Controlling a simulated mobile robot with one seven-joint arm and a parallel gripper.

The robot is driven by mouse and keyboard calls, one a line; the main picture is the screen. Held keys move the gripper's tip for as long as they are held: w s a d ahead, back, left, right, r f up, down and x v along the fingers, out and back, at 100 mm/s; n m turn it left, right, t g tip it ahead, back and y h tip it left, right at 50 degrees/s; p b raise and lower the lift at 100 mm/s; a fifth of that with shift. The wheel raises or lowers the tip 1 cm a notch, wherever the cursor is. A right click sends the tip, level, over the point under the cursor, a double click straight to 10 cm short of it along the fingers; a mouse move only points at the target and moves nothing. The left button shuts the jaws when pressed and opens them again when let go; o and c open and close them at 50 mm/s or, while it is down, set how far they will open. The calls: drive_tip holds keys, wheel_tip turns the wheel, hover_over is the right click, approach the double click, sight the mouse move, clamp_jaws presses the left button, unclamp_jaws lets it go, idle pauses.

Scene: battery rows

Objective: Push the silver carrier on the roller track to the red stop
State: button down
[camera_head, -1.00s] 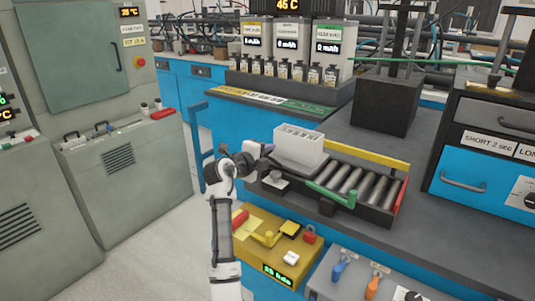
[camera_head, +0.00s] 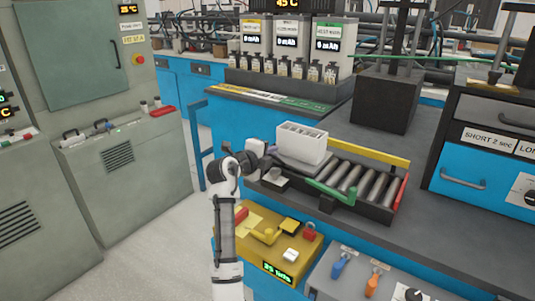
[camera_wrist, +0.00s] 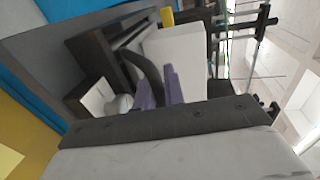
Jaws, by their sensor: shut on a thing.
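The silver carrier (camera_head: 300,167) sits at the left part of the roller track (camera_head: 352,184), with a white slotted block (camera_head: 302,143) on top. The red stop (camera_head: 400,197) is a bar across the track's right end. Bare rollers lie between the carrier and the stop. My gripper (camera_head: 266,161) is at the carrier's left end. In the wrist view my gripper's purple fingers (camera_wrist: 160,92) are close together beside the white block (camera_wrist: 180,62), shut on the carrier's edge. The exact contact is partly hidden.
A yellow rail (camera_head: 368,153) runs along the track's back, and a green lever (camera_head: 331,190) is at its front. A yellow control box (camera_head: 262,236) stands below. A dark block (camera_head: 385,103) stands behind the track.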

drive_tip(key=s+d+b, duration=0.2)
drive_tip(key=s+d, duration=0.5)
drive_tip(key=d, duration=0.2)
drive_tip(key=s+d+b, duration=0.2)
drive_tip(key=s+d, duration=0.4)
drive_tip(key=d, duration=0.4)
drive_tip(key=shift+s, duration=0.35)
drive_tip(key=c, duration=1.6)
unclamp_jaws()
drive_tip(key=shift+s+d, duration=0.1)
drive_tip(key=shift+o, duration=0.6)
drive_tip(key=b+v, duration=0.2)
drive_tip(key=v, duration=1.2)
